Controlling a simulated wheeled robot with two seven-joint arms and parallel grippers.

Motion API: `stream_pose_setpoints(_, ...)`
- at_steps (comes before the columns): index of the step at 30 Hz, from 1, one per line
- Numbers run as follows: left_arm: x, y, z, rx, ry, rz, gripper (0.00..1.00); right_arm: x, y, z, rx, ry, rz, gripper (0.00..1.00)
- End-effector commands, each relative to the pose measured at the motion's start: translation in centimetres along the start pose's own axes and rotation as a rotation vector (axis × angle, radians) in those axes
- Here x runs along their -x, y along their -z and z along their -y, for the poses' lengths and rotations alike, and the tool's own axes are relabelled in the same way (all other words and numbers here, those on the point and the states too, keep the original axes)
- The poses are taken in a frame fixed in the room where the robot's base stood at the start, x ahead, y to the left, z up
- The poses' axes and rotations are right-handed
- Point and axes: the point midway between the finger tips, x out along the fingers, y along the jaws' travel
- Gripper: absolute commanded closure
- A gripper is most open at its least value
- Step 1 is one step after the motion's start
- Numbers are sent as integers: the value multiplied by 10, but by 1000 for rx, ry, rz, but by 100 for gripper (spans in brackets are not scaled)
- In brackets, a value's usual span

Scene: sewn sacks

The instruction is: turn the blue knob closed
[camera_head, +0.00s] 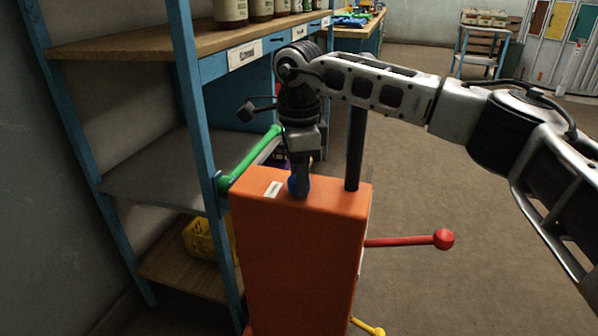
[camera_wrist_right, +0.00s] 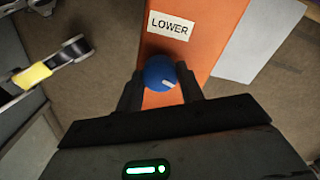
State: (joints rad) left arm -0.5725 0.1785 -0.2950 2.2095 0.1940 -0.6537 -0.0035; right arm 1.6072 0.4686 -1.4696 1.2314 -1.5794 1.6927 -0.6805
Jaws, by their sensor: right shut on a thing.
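The blue knob (camera_head: 299,187) sits on top of the orange box (camera_head: 290,265), near a white label (camera_head: 273,189). In the right wrist view the knob (camera_wrist_right: 160,73) shows a short white mark on its face, and the label reads LOWER (camera_wrist_right: 169,26). My right gripper (camera_head: 300,182) points down at the knob from above. Its two dark fingers (camera_wrist_right: 160,88) stand on either side of the knob and are shut on it. The fingers hide the sides of the knob. My left gripper is not in view.
A green bar (camera_head: 250,158) runs along the box's back left. A red-knobbed lever (camera_head: 443,239) juts right and a yellow one (camera_head: 375,330) sits lower. A black post (camera_head: 355,150) rises from the box. Blue-framed shelves (camera_head: 190,90) stand left; open floor lies right.

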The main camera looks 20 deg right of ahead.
Motion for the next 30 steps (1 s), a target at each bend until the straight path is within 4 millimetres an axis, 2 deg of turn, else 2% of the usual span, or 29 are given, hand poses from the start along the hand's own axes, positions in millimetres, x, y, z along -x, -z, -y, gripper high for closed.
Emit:
stream_pose_setpoints(11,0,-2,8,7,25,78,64,3,0,0,-286,-2,0,85)
stream_pose_setpoints(18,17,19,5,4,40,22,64,3,0,0,-514,-1,1,85)
stream_pose_setpoints(30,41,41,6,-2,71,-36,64,3,0,0,-890,0,1,85)
